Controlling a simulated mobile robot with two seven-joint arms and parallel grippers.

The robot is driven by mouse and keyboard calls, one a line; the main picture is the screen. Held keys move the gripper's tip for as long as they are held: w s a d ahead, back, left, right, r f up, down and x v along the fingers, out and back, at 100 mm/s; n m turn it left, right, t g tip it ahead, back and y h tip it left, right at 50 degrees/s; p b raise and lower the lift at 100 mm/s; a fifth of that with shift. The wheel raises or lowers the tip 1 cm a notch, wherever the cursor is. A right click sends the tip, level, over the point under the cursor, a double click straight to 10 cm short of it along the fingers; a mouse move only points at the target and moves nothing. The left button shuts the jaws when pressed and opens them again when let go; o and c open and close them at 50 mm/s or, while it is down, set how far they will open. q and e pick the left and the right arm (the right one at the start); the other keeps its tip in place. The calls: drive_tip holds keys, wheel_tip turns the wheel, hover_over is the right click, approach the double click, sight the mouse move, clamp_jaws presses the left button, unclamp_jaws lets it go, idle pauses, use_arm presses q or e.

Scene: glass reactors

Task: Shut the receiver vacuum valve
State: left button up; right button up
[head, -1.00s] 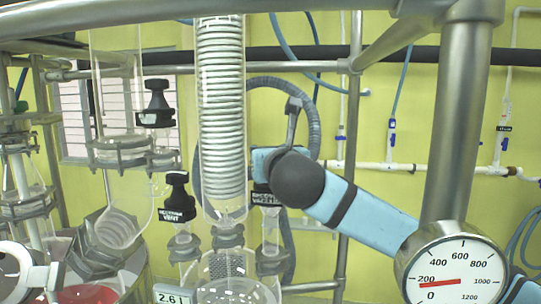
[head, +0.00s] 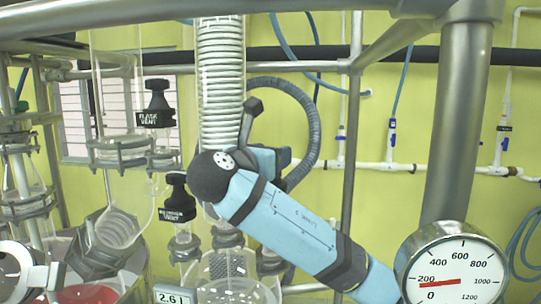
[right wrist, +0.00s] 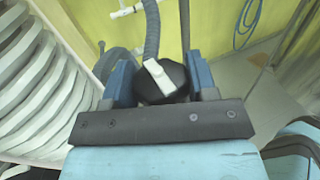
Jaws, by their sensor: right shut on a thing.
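The receiver vacuum valve shows in the right wrist view as a round black knob (right wrist: 160,85) with a white pointer bar. My right gripper (right wrist: 162,78) is around it, with one blue jaw on each side, shut on the knob. In the head view my right gripper (head: 283,160) is in front of the coiled glass column's right side. My blue forearm and black wrist hide the valve and its label there. My left gripper is in neither view.
Left of my wrist stand the receiver vent knob (head: 177,190) and the flask vent knob (head: 157,98). The coiled glass column (head: 220,80) is close behind my wrist. A grey hose (head: 305,110) loops right of it. A pressure gauge (head: 455,270) and steel post (head: 455,120) stand at right.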

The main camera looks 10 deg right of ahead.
drive_tip(key=shift+m+g+h, duration=0.3)
drive_tip(key=shift+g, duration=0.1)
drive_tip(key=o, duration=0.9)
drive_tip(key=shift+t, duration=0.3)
